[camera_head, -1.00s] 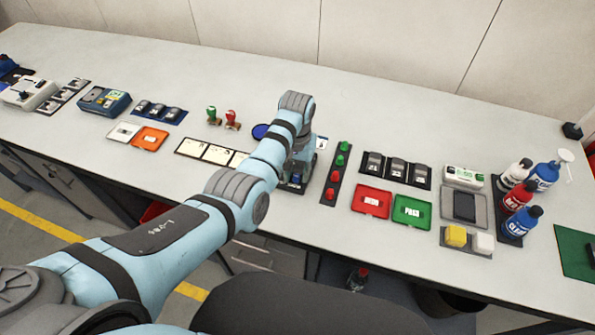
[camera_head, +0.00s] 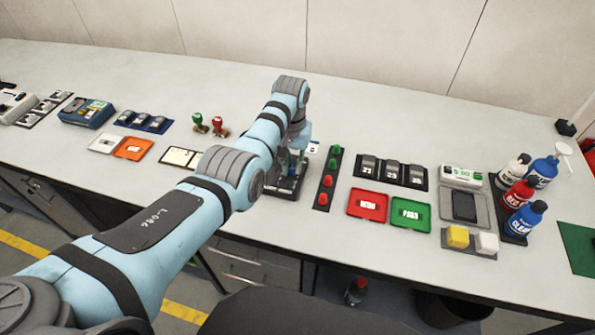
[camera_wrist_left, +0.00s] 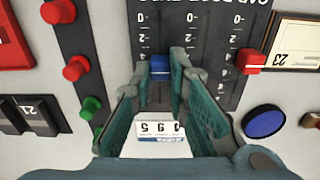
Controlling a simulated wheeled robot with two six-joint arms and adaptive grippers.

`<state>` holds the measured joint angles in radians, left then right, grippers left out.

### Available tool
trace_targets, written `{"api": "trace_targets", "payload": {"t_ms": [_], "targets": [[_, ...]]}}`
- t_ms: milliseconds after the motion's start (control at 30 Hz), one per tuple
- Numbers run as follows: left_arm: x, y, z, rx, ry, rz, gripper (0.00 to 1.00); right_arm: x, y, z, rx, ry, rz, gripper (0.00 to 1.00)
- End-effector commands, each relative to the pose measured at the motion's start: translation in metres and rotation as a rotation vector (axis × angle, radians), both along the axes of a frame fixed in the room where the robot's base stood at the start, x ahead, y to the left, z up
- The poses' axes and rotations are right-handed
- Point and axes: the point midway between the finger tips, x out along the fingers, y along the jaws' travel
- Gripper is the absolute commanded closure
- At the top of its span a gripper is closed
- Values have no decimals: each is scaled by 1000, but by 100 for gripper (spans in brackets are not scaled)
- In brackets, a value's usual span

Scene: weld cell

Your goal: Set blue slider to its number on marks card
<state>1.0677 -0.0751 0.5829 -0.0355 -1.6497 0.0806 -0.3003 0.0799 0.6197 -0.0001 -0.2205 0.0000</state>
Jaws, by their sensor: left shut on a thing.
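My left gripper (camera_wrist_left: 160,76) has its fingers on either side of the blue slider (camera_wrist_left: 160,66) and is shut on it. The slider sits in a slot of the dark slider board (camera_wrist_left: 208,38), beside printed number scales; the exact mark level with it is hard to tell. A red slider (camera_wrist_left: 249,62) is on the same board to the right. The white marks card (camera_wrist_left: 160,128) shows upside-down digits that look like 4, 9 and 5, partly framed by the fingers. In the head view, my left gripper (camera_head: 291,167) is over the board (camera_head: 283,190), and the card (camera_head: 313,148) lies just behind. My right gripper is not in view.
A strip of green and red knobs (camera_head: 327,178) stands close to the right of the board. Red (camera_head: 367,205) and green (camera_head: 410,213) trays and bottles (camera_head: 519,192) are farther right. A round blue pad (camera_wrist_left: 263,121) lies near the board.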

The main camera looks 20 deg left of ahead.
Motion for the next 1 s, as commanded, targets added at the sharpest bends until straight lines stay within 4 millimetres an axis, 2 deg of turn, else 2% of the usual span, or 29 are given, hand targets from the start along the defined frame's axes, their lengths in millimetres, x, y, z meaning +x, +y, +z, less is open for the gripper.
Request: {"api": "trace_targets", "payload": {"t_ms": [100,133,233,567,667,900,1000], "targets": [[0,0,2,1,2,0,100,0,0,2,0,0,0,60],[0,0,2,1,2,0,81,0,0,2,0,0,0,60],[0,-1,2,1,2,-1,65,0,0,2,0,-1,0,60],[0,-1,5,1,1,-2,65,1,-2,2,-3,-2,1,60],[1,-1,19,1,-2,-2,65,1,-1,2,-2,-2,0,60],[1,-1,84,1,-3,-2,65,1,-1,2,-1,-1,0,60],[0,-1,106,1,-1,-2,65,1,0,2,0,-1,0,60]]}}
